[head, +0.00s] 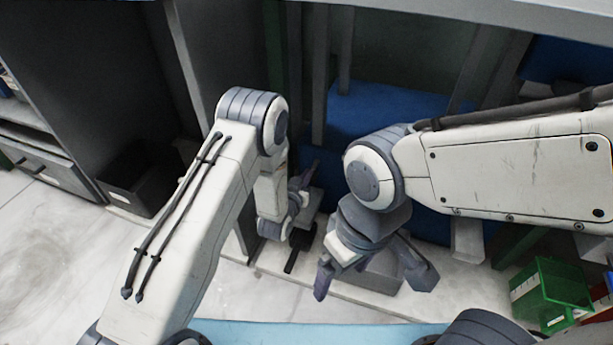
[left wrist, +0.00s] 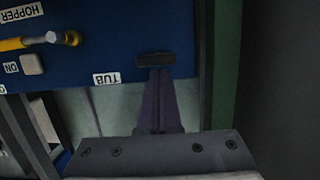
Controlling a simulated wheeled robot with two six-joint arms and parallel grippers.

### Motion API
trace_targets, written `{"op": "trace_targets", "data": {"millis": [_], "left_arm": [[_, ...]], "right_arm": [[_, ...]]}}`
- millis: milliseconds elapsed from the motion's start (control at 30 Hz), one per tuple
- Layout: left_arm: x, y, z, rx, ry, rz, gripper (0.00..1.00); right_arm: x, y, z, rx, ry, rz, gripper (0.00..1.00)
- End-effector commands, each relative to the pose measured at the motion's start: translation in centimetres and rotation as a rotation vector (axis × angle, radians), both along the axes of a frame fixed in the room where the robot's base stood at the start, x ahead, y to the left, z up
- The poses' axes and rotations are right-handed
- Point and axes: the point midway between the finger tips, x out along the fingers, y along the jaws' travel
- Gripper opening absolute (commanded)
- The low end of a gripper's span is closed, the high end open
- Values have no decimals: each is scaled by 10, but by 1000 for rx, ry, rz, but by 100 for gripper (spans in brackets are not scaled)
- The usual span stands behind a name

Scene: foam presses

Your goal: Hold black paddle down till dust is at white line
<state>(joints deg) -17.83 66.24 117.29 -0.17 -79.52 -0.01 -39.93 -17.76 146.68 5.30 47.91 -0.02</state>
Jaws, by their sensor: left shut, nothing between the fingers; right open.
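In the left wrist view, a black paddle (left wrist: 155,60) is on a blue panel (left wrist: 110,45), beside an upside-down TUB label (left wrist: 106,78). My left gripper (left wrist: 160,72) is shut and empty. Its purple fingertips reach the paddle's lower edge in the picture; I cannot tell whether they press it. In the head view, my left gripper (head: 301,184) is in front of the blue machine (head: 385,112), partly hidden by its wrist. I cannot make out dust or a white line.
The panel also has a yellow handle (left wrist: 25,42), a pale button (left wrist: 32,64) and a HOPPER label (left wrist: 20,12). A green bin (head: 550,290) stands at the right and a dark bin (head: 135,185) at the left. Grey posts frame the machine.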

Motion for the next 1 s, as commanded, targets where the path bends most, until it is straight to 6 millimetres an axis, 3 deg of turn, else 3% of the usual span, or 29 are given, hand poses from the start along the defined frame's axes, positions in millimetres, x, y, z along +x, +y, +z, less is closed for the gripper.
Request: {"op": "trace_targets", "data": {"millis": [267, 1000], "left_arm": [[0, 0, -31, 1, 2, 0, 0], [-1, 0, -30, 2, 6, 0, 0]], "right_arm": [[0, 0, -14, 0, 0, 0, 88], [0, 0, -12, 0, 0, 0, 88]]}}
